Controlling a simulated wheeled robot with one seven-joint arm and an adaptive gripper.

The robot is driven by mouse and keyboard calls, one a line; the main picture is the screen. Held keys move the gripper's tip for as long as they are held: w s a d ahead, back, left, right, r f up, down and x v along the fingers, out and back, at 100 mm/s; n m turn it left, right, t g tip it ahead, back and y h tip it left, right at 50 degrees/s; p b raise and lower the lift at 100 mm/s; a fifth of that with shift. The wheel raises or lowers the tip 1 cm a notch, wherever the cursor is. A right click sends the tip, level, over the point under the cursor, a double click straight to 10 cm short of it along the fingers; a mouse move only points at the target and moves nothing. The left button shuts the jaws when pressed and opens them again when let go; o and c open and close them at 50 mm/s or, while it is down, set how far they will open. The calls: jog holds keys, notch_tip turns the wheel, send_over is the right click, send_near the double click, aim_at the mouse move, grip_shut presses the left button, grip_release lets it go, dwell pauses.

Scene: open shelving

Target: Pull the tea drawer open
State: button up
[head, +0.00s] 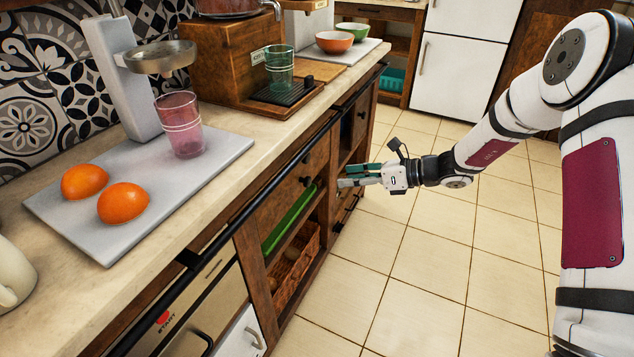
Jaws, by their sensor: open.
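Two wooden drawer fronts show under the counter's edge. The nearer drawer (316,153) has a small dark knob (306,181) and looks closed. The farther drawer (361,105) also has a dark knob and looks closed. No label tells me which one is the tea drawer. My gripper (343,176) is open and empty, its fingers pointing left toward the cabinet front. In the picture it lies right of the nearer knob and below the farther drawer. Its exact distance from the cabinet is hard to judge.
Below the nearer drawer are an open shelf with a green tray (290,220) and a basket (296,265). A dark rail (240,212) runs along the counter edge. A pink glass (180,128) and orange halves (122,203) stand on a board. The tiled floor (400,260) is clear.

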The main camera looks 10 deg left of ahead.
aim_at(310, 181)
jog(key=b+x, duration=0.2)
jog(key=x, duration=0.9)
grip_shut()
